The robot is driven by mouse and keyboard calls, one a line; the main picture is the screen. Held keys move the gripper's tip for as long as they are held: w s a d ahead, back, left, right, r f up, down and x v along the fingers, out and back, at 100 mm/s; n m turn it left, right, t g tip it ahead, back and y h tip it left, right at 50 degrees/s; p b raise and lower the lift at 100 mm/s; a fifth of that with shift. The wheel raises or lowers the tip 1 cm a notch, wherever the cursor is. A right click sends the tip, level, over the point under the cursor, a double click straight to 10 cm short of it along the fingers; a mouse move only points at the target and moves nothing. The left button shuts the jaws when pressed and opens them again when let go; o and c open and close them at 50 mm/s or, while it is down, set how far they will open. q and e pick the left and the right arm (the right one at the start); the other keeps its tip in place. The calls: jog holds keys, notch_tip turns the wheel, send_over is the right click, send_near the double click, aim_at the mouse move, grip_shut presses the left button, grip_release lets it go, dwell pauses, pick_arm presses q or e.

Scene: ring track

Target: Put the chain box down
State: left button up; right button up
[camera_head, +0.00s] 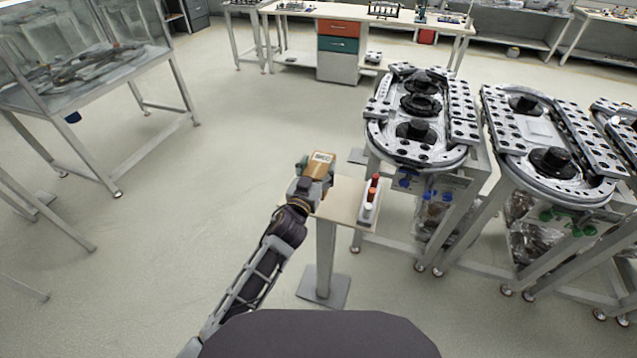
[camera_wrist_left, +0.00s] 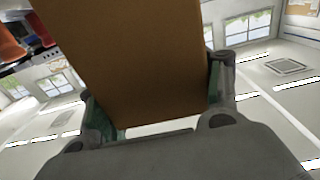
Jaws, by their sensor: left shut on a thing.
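The chain box (camera_head: 320,166) is a small brown carton with a white label on top. My left gripper (camera_head: 308,180) is shut on it, at the left edge of a small stand with a pale top (camera_head: 342,205). Whether the box touches the stand top or is held just above it I cannot tell. In the left wrist view the box (camera_wrist_left: 135,60) fills the middle, between the two fingers of my left gripper (camera_wrist_left: 155,105). My right gripper is not in view.
Several small bottles with red, orange and white parts (camera_head: 371,195) stand on the right side of the stand top. A ring track on a metal frame (camera_head: 420,125) is close to the right, with another beyond. Open floor lies to the left, up to a glass-sided table (camera_head: 100,85).

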pick_arm(q)
jog(key=shift+f, duration=0.55)
jog(key=shift+f+b, duration=0.5)
jog(key=shift+f, duration=1.35)
jog(key=shift+f, duration=0.1)
jog(key=o, duration=1.3)
jog(key=shift+f, duration=0.2)
jog(key=o, duration=0.5)
jog(key=shift+s+r, duration=0.1)
jog(key=shift+s, duration=0.05)
